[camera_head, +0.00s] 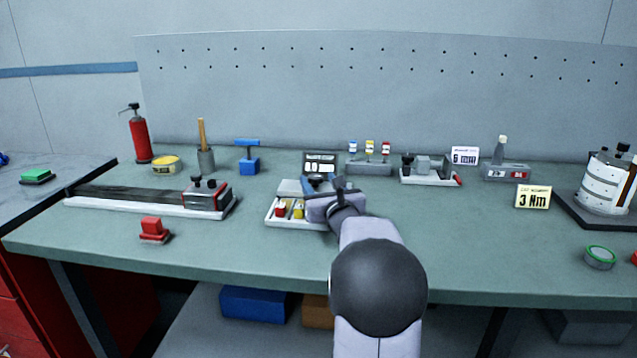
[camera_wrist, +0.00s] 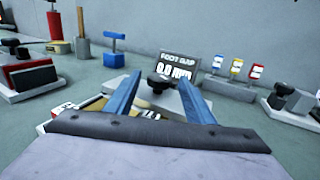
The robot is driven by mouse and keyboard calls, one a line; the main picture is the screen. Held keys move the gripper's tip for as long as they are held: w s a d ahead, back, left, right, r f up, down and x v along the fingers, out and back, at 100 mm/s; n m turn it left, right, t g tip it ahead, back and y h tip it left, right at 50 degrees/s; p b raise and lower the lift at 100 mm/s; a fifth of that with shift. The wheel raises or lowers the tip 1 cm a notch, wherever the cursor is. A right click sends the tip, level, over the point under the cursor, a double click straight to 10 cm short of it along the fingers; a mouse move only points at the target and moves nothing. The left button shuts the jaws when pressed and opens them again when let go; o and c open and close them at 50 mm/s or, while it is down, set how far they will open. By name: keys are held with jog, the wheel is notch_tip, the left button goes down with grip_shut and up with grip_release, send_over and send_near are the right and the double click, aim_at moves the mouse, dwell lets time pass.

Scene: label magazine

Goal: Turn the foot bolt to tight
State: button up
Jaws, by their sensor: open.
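A black knob (camera_wrist: 161,84), which looks like the foot bolt's head, sits on a grey plate (camera_wrist: 168,101) in the wrist view. My gripper (camera_wrist: 160,77) is open, with one blue finger on each side of the knob in the picture. I cannot tell whether the fingers touch it. Right behind stands a dark display (camera_wrist: 178,66) marked FOOT GAP, reading about 0.0 mm; it also shows in the head view (camera_head: 320,161). In the head view my gripper (camera_head: 320,182) is over the bench's middle and mostly hides the knob.
A white tray (camera_head: 272,222) with red and yellow pieces lies under my gripper's left side. A rail (camera_head: 130,202) with a red-and-grey carriage (camera_head: 207,196) is at left. Behind right stand a rack with coloured-tag posts (camera_head: 368,168) and a grey fixture (camera_head: 430,176).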

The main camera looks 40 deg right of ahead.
jog(key=shift+b+v, duration=0.45)
jog(key=shift+v, duration=2.85)
jog(key=shift+d, duration=0.15)
